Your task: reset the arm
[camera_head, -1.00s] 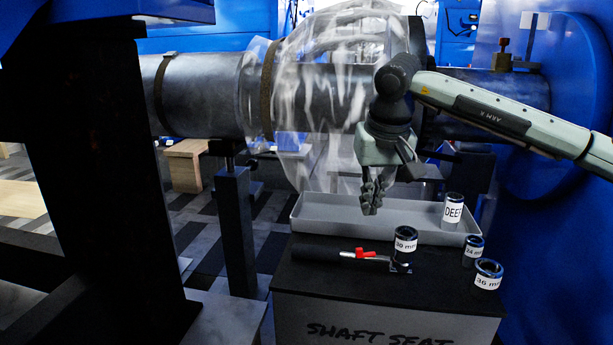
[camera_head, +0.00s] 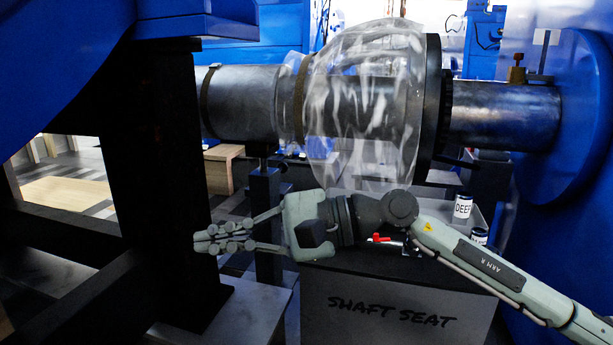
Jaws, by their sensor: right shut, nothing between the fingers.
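My right gripper (camera_head: 212,240) is shut and empty. It points left in front of the black post, with its fingers together. My right arm (camera_head: 490,270) comes in from the lower right and crosses in front of the black-topped SHAFT SEAT stand (camera_head: 390,312). The gripper's wrist hides much of the stand's top. My left gripper is not in view.
A dark post (camera_head: 185,180) stands at the left. A shaft (camera_head: 500,115) with a plastic-wrapped part (camera_head: 360,95) runs behind. The DEEP socket (camera_head: 463,206) stands in the grey tray; another socket (camera_head: 479,236) is partly hidden. A red-marked tool (camera_head: 381,238) shows past the arm.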

